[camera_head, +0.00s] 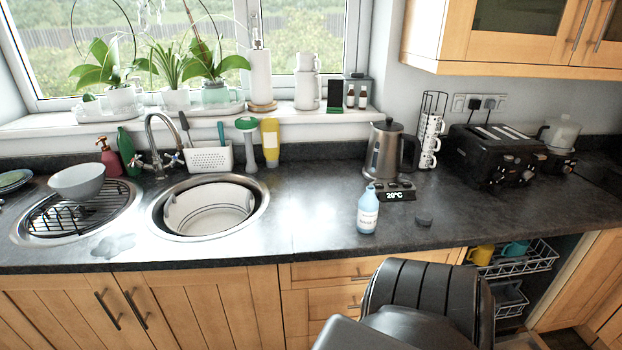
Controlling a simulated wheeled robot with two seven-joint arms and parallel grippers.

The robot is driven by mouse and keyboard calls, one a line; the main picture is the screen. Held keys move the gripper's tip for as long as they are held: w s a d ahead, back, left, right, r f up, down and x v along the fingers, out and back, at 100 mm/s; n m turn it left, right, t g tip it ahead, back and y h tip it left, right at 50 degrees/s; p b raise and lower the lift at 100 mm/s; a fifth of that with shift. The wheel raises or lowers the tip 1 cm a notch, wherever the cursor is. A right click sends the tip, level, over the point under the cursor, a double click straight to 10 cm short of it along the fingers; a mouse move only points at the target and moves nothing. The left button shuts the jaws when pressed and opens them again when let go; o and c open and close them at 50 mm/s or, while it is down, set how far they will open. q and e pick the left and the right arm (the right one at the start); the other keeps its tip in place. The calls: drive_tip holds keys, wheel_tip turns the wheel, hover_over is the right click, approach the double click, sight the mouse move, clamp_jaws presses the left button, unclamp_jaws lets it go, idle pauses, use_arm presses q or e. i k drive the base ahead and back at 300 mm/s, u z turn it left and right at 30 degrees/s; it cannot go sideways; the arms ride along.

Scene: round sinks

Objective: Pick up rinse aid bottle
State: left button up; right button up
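A light blue bottle with a white label (367,212), which looks like the rinse aid bottle, stands upright on the dark worktop (310,221), near its front edge and right of the sinks. The label's text is too small to read. Nothing is touching the bottle from the front, and its whole front side shows. Neither of my grippers is in view.
The round sink with a white basin (208,209) is left. Bare worktop lies between sink and bottle.

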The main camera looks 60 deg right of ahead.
sight(368, 206)
drive_tip(key=u, duration=0.05)
drive_tip(key=i, duration=1.7)
drive_tip(key=z, duration=2.35)
